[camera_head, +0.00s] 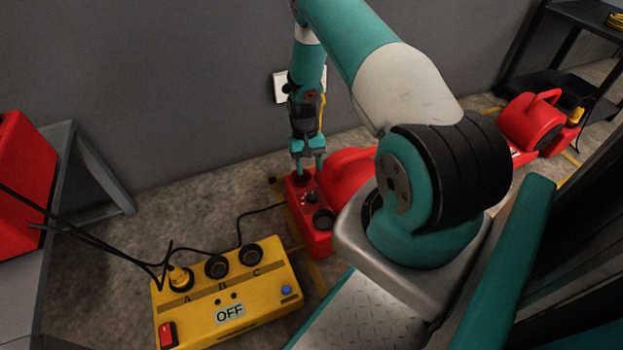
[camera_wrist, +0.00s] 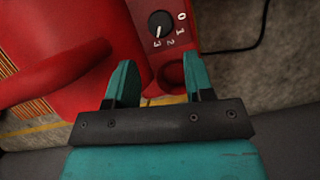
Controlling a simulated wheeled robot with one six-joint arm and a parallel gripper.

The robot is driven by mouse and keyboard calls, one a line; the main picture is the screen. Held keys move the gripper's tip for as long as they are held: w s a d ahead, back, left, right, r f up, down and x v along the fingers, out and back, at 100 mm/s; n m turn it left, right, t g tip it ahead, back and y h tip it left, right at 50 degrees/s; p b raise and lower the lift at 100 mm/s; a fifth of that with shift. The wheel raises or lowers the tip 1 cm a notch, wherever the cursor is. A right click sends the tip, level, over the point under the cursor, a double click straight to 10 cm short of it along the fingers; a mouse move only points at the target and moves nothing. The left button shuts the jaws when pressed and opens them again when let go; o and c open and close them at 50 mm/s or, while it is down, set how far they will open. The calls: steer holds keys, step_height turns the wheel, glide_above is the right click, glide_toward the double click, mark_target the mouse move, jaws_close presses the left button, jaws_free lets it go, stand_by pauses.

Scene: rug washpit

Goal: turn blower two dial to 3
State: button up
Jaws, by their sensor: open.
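A red blower (camera_head: 347,172) stands on the floor by the wall, with a control panel at its left end. I cannot read a number on it. In the wrist view its small black dial (camera_wrist: 160,24) sits on the red panel, with 0, 1, 2 and 3 printed around it. The dial's white mark points toward the 3. My gripper (camera_head: 308,166) is over the panel, fingers down. In the wrist view its two teal fingers (camera_wrist: 160,75) are apart with nothing between them. The dial lies beyond the fingertips, apart from them.
A yellow power box (camera_head: 228,300) marked A, B, C, with an OFF display, stands front left with cables. A second red blower (camera_head: 532,125) stands at the right near a dark shelf (camera_head: 565,85). A grey table (camera_head: 57,215) is at the left. The wall is close behind my gripper.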

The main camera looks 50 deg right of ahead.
steer(key=p+v, duration=0.2)
steer(key=v, duration=0.6)
steer(key=shift+d, duration=0.1)
steer(key=a+r+n+t, duration=0.2)
steer(key=a+r+n, duration=0.5)
steer(key=a+r, duration=1.6)
steer(key=s+a+r+n+t+y, duration=0.1)
steer(key=s+a+r+n, duration=0.1)
steer(key=s+a+r, duration=0.4)
steer(key=s+a+r+n+p, duration=0.1)
steer(key=s+a+r+n, duration=0.15)
steer(key=s, duration=0.45)
steer(key=s+a+r+n+t+y, duration=0.1)
steer(key=s+a+r+n, duration=0.15)
steer(key=s+r, duration=0.35)
step_height(320, 180, up, 38)
steer(key=p, duration=3.8)
steer(key=shift+s+a+f, duration=0.2)
steer(key=shift+s+a, duration=0.15)
